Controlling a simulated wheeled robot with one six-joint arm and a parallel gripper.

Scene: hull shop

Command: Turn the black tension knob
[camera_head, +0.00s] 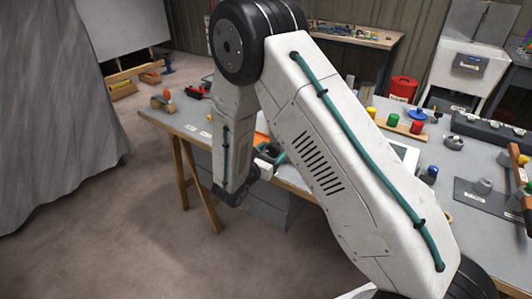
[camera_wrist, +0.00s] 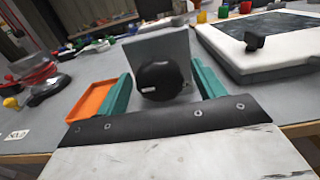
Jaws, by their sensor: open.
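The black knob (camera_wrist: 160,80) is round with a small white mark on its face. It sits on the front of an upright grey plate (camera_wrist: 150,45) in the wrist view. My gripper (camera_wrist: 162,76) is open, with one teal finger to the left of the knob and one to the right. There is a visible gap on each side in the picture; whether the fingers reach around the knob in depth I cannot tell. In the camera_head view my gripper (camera_head: 276,158) is at the near table edge, partly behind my arm, and I cannot make out the knob there.
An orange tray (camera_wrist: 90,101) lies left of the left finger. A white-framed panel with a dark top (camera_wrist: 262,45) stands close on the right. A clear-and-red object (camera_wrist: 38,72) is farther left. Several coloured pieces stand farther back on the grey table (camera_head: 170,118).

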